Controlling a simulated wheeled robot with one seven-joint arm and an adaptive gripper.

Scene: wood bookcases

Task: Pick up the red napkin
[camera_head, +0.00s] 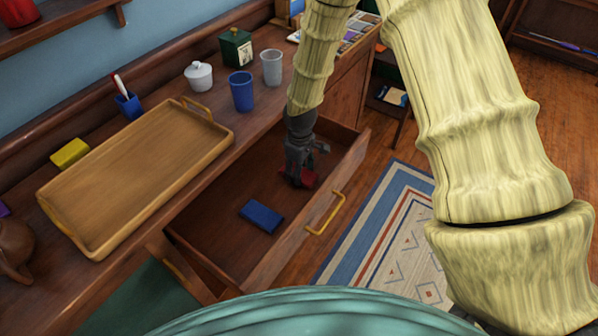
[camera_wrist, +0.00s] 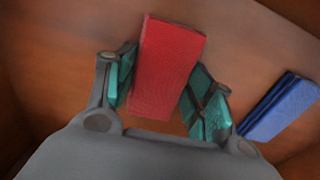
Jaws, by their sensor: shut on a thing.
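The red napkin (camera_wrist: 167,68) is a folded red block in the open drawer (camera_head: 203,228). In the wrist view it lies between the two teal finger pads of my gripper (camera_wrist: 160,92), which is shut on it. In the head view my dark gripper (camera_head: 300,170) reaches down into the drawer, and only a small part of the red napkin (camera_head: 309,178) shows beside the fingers. I cannot tell if the napkin still touches the drawer floor.
A blue folded block (camera_head: 261,216) lies in the drawer near the gripper, and also in the wrist view (camera_wrist: 281,106). The drawer front with its yellow handle (camera_head: 326,214) stands close. A wooden tray (camera_head: 222,131), cups and a pot (camera_head: 199,76) are on the top.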

